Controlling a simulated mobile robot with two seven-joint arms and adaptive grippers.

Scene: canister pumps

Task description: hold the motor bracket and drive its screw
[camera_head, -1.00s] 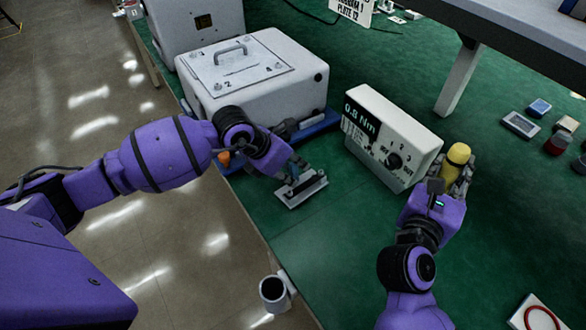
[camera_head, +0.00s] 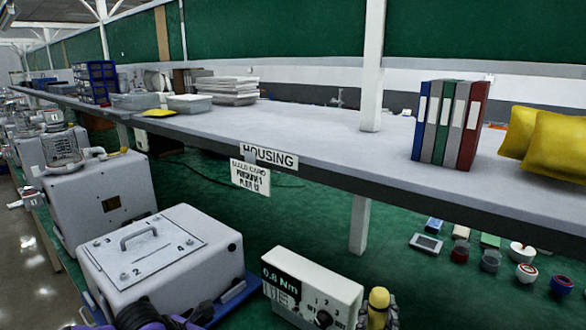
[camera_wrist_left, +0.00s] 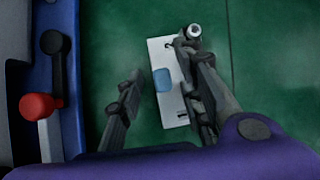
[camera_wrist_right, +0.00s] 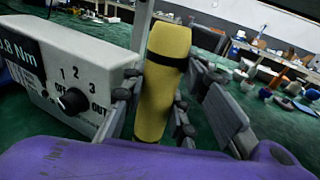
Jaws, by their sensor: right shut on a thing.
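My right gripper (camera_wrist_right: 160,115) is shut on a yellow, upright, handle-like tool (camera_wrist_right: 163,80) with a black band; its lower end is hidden. The tool's yellow top (camera_head: 379,299) also shows at the bottom of the head view, beside the torque box (camera_head: 315,287) reading 0.8 Nm. My left gripper (camera_wrist_left: 165,62) is open in the left wrist view, its fingers apart above a pale plate (camera_wrist_left: 163,52).
A white lidded housing (camera_head: 165,262) with a handle stands at the lower left. A blue tray (camera_wrist_left: 75,100) with a red-knobbed lever (camera_wrist_left: 40,106) lies left of my left gripper. A shelf (camera_head: 330,150) with binders crosses above the green bench.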

